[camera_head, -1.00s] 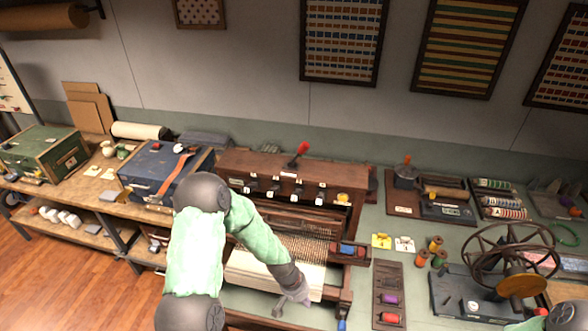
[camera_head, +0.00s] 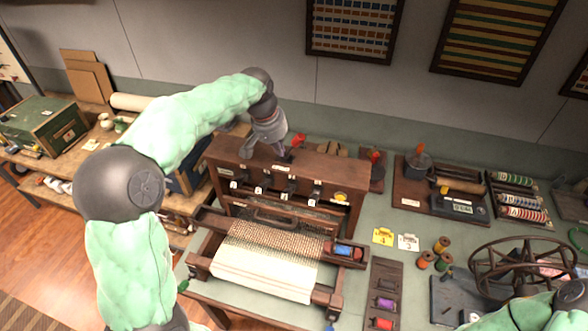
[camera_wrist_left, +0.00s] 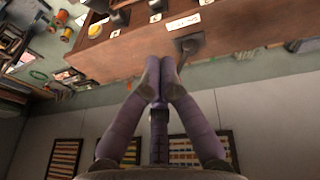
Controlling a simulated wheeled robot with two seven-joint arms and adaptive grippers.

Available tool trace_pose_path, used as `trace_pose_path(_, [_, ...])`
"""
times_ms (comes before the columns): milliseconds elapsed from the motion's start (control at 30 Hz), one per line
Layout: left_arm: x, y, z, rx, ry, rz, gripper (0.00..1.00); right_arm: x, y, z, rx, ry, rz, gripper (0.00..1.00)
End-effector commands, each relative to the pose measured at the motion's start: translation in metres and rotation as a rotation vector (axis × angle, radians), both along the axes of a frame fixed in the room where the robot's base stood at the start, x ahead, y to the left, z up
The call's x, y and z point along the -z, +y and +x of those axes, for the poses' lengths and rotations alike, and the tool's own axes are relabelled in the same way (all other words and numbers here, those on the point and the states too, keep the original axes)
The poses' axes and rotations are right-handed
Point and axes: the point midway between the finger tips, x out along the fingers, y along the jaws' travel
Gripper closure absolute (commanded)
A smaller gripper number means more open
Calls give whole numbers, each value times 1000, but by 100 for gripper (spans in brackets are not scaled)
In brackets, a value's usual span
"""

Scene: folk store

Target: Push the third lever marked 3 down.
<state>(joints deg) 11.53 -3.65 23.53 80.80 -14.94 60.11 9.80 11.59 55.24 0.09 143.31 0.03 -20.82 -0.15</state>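The wooden loom box (camera_head: 225,152) has a row of several dark levers on its front, above small white tags. The third from the left is the third lever (camera_head: 291,186); its number is too small to read. My left gripper (camera_head: 265,145) is above the box's top, behind the lever row, beside the red-handled lever (camera_head: 298,140). In the left wrist view its fingers (camera_wrist_left: 160,66) are together, with nothing seen between them, near the dark base of that lever (camera_wrist_left: 188,43). I cannot tell whether they touch it. My right gripper is out of view.
A yellow button (camera_head: 341,197) sits right of the levers. The woven cloth (camera_head: 265,268) and a shuttle (camera_head: 345,250) lie in front of the box. A large wheel (camera_head: 512,268) stands at right. The wall is close behind.

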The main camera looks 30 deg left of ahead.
Motion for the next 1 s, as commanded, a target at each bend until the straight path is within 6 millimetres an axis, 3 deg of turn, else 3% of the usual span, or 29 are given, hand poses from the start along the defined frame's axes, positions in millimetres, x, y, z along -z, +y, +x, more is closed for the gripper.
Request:
trace_pose_path(167, [13,0,3,-1,1,0,100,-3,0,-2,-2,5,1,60])
trace_pose_path(633, [95,-4,27,0,2,0,100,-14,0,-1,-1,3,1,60])
trace_pose_path(1000, [126,-14,10,0,-1,1,100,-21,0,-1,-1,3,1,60])
